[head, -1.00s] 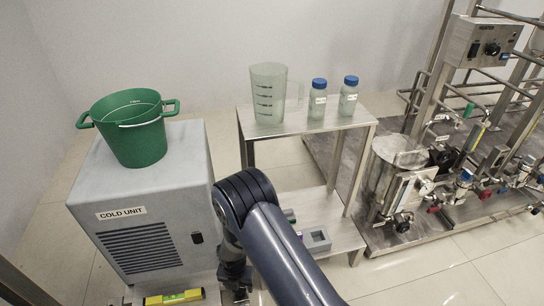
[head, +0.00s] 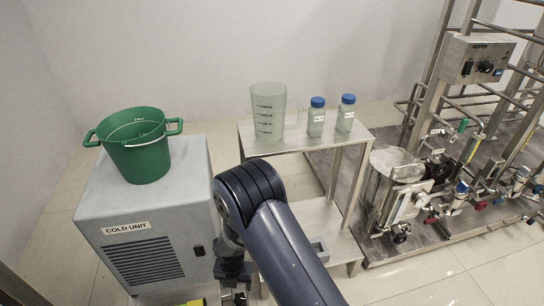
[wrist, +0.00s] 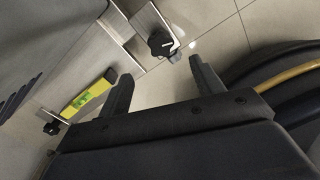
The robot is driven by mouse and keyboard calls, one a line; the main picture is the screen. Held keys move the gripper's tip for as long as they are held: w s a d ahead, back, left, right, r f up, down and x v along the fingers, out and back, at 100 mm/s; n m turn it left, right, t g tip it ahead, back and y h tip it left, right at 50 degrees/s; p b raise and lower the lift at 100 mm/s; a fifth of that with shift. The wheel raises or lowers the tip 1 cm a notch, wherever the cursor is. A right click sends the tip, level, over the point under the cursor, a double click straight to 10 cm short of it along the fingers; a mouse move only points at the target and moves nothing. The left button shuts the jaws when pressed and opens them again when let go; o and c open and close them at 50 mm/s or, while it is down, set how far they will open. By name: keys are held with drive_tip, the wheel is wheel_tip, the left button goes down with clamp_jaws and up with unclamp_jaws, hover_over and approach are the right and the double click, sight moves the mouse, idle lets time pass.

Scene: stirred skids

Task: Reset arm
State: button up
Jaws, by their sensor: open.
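My gripper (wrist: 160,88) shows in the wrist view with its two dark fingers spread apart and nothing between them. It points down toward the floor and the metal foot of a frame with a black knob (wrist: 160,43). In the head view my dark arm rises from the bottom edge and bends down in front of the steel table, beside the cold unit (head: 150,215). The fingertips are hard to make out there, low by the cold unit's right side.
A green bucket (head: 138,158) stands on the cold unit. A clear measuring jug (head: 268,112) and two blue-capped bottles (head: 316,120) stand on the steel table (head: 300,140). A yellow level (wrist: 88,95) lies low, left of my gripper. A piped skid (head: 440,190) fills the right.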

sight(240, 298)
wheel_tip(240, 298, down, 10)
drive_tip(key=b, duration=0.5)
drive_tip(key=shift+d+f, duration=0.1)
drive_tip(key=shift+f, duration=0.1)
drive_tip(key=shift+r+m, duration=0.35)
drive_tip(key=shift+m, duration=0.45)
drive_tip(key=m+p, duration=0.1)
drive_tip(key=m, duration=0.3)
drive_tip(key=shift+m, duration=0.4)
drive_tip(key=m+p, duration=0.1)
drive_tip(key=m, duration=0.4)
drive_tip(key=shift+m+p, duration=0.3)
drive_tip(key=m+p, duration=0.2)
drive_tip(key=m, duration=0.4)
drive_tip(key=shift+r, duration=0.1)
drive_tip(key=m+p, duration=0.3)
drive_tip(key=m, duration=0.2)
drive_tip(key=shift+m, duration=0.4)
